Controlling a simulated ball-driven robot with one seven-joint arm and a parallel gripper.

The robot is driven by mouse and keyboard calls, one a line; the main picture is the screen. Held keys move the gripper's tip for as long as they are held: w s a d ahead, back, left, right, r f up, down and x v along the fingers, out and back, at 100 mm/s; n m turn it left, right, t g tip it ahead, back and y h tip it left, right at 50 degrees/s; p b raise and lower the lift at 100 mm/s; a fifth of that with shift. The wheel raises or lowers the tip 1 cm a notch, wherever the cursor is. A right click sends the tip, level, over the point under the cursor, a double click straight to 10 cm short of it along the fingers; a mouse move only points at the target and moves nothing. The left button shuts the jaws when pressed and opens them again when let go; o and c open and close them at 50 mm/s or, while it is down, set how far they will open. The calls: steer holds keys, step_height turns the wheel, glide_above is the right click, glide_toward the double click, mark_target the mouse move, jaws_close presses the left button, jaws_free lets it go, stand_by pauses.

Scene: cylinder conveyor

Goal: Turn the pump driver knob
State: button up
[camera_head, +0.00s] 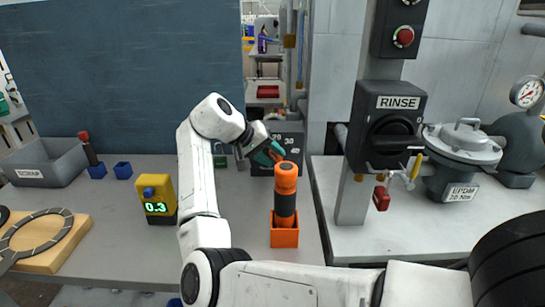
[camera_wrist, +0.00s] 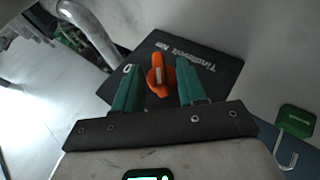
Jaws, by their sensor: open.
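The orange knob (camera_wrist: 161,76) sits on a black plate (camera_wrist: 215,68) with white lettering, seen in the wrist view. My gripper (camera_wrist: 156,84) is open, with one green finger on each side of the knob and gaps showing between. In the head view, my gripper (camera_head: 268,153) reaches to the dark box (camera_head: 291,132) with number markings at the back of the bench. A bit of the orange knob (camera_head: 277,147) shows at the fingertips there. My fingers and wrist hide most of the knob and part of the box's front in that view.
An orange and black tool (camera_head: 285,188) stands upright in an orange holder (camera_head: 285,237), close in front of my gripper. A yellow meter (camera_head: 158,197) reads 0.3 at left. A grey post carries the RINSE switch box (camera_head: 396,104) to the right.

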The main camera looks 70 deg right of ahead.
steer(key=shift+s+d+f, duration=0.2)
steer(key=shift+d+f, duration=0.1)
steer(key=shift+f, duration=0.05)
jaws_close()
